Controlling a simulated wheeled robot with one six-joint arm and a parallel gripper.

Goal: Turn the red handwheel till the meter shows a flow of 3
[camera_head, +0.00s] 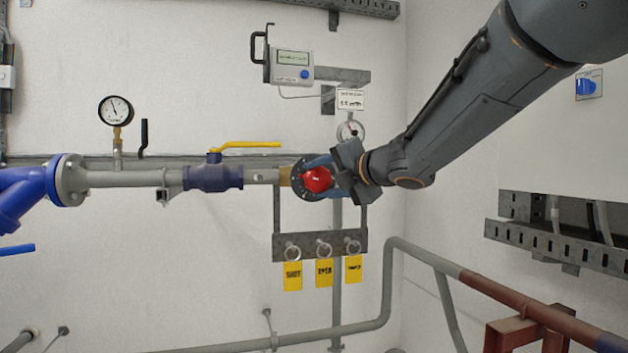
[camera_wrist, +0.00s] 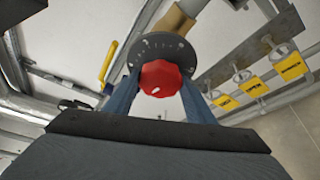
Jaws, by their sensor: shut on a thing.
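The red handwheel (camera_head: 317,179) sits in front of a dark round dial plate (camera_head: 298,180) at the right end of the grey pipe. My gripper (camera_head: 322,172) reaches it from the right and is shut on it. In the wrist view the handwheel (camera_wrist: 161,78) lies between the two blue fingers of my gripper (camera_wrist: 160,88), with a small white mark on its face. The meter (camera_head: 292,65) is a pale box with a small screen and a blue knob on the wall above. Its screen text is too small to read.
A yellow-handled valve (camera_head: 214,172) and a pressure gauge (camera_head: 116,110) are on the pipe to the left. A round gauge (camera_head: 350,131) is just above my gripper. Yellow tags (camera_head: 324,273) hang from a bracket below the handwheel. A grey pipe (camera_head: 385,290) runs lower down.

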